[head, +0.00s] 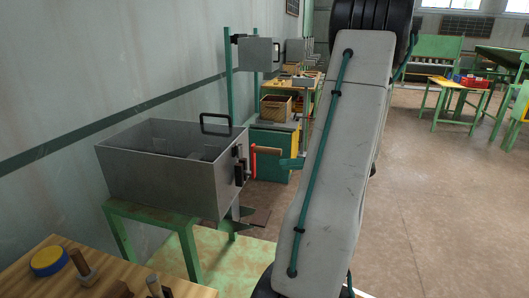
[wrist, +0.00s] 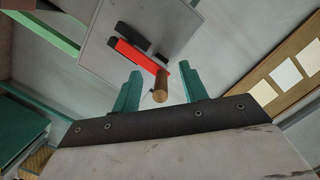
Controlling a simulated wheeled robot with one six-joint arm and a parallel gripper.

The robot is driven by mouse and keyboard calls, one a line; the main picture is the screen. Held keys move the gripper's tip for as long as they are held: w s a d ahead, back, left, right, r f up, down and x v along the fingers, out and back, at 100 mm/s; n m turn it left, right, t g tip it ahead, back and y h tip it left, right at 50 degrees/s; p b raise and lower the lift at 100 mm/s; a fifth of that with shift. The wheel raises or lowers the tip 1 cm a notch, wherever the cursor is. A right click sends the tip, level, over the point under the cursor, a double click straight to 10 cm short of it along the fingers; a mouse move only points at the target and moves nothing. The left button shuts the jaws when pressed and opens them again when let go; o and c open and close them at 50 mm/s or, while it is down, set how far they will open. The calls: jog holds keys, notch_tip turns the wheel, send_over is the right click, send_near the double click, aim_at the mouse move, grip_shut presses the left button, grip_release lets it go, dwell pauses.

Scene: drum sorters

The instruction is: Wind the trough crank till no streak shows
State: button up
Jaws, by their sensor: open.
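The grey metal trough (head: 160,178) stands on a green stand at the left in the head view. Its crank, with a red arm (wrist: 135,53) and a wooden handle (head: 267,150), sticks out from the trough's right end. My gripper (head: 288,163) is open beside the handle's free end, partly hidden behind my arm. In the wrist view, the wooden handle (wrist: 160,87) shows between the two teal fingers of my gripper (wrist: 159,70), with gaps on both sides. A dark shape shows inside the trough; I cannot tell whether it is a streak.
Behind the trough are a grey box on green posts (head: 258,54) and a wicker basket (head: 276,108).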

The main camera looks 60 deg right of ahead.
aim_at(255, 149)
jog(key=w+n, duration=0.1)
jog(key=w, duration=0.1)
jog(key=w+r+n+t+h, duration=0.1)
jog(key=w+n, duration=0.1)
jog(key=w, duration=0.1)
jog(key=w+d+r+n+t, duration=0.1)
jog(key=w, duration=0.1)
jog(key=shift+w+n, duration=0.35)
jog(key=shift+n, duration=0.05)
grip_shut()
